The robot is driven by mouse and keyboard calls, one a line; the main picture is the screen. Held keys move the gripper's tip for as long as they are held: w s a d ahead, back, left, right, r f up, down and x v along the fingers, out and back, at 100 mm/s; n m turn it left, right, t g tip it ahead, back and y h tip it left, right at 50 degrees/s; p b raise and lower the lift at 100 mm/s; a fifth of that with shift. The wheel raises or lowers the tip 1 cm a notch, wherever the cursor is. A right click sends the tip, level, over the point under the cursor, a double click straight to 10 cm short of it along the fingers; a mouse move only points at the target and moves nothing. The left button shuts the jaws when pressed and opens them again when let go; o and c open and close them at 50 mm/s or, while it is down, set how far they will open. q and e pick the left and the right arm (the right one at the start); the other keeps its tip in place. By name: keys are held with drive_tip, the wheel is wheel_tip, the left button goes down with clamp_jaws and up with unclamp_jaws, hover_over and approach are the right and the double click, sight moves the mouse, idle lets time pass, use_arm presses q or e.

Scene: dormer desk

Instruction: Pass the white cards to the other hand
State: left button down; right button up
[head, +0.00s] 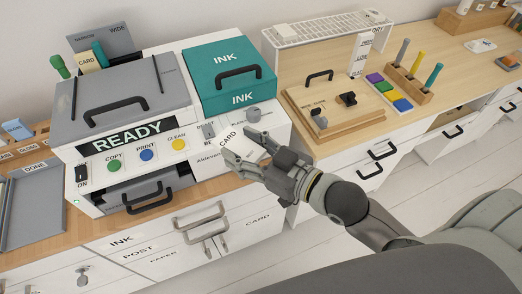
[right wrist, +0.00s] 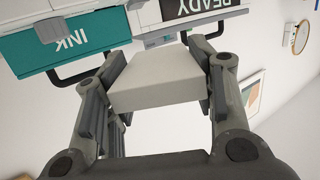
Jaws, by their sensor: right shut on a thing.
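The white cards form a thick white block (right wrist: 160,82) between the two fingers of my right gripper (right wrist: 158,90) in the right wrist view. In the head view the right gripper (head: 246,148) comes in from the lower right and is shut on the white cards (head: 229,138), which bear the word CARD. It holds them in front of the right end of the printer cabinet, beneath the teal INK box. The fingers hide part of the block. My left gripper is not in view.
The grey printer (head: 127,100) with its READY sign stands at left, beside the teal INK box (head: 235,75). A wooden board with knobs (head: 335,108) and a marker rack (head: 409,82) lie on the right desk. White drawers (head: 160,243) with handles are below.

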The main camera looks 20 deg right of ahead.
sight(215, 143)
drive_tip(key=shift+w+a+r+n+g+y, duration=0.3)
drive_tip(key=shift+w+a+n+g+y, duration=0.15)
drive_tip(key=shift+a+n+g+y, duration=0.35)
drive_tip(key=shift+w+a+r+n+g+y, duration=0.25)
drive_tip(key=shift+w+a+n+g+y, duration=0.3)
drive_tip(key=shift+a, duration=0.4)
drive_tip(key=shift+w+a+r+n+g+y, duration=0.35)
drive_tip(key=shift+a+n+g+y, duration=0.35)
drive_tip(key=shift+a+y, duration=0.2)
drive_tip(key=a+g, duration=0.1)
drive_tip(key=a+n+y, duration=0.1)
drive_tip(key=w+a+r+n+g+y, duration=0.1)
drive_tip(key=shift+w+a+n+g, duration=0.1)
drive_tip(key=shift+a+n+g, duration=0.15)
drive_tip(key=shift+g, duration=0.1)
drive_tip(key=shift+f, duration=0.1)
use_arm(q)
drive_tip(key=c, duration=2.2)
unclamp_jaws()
use_arm(e)
drive_tip(key=shift+w, duration=0.1)
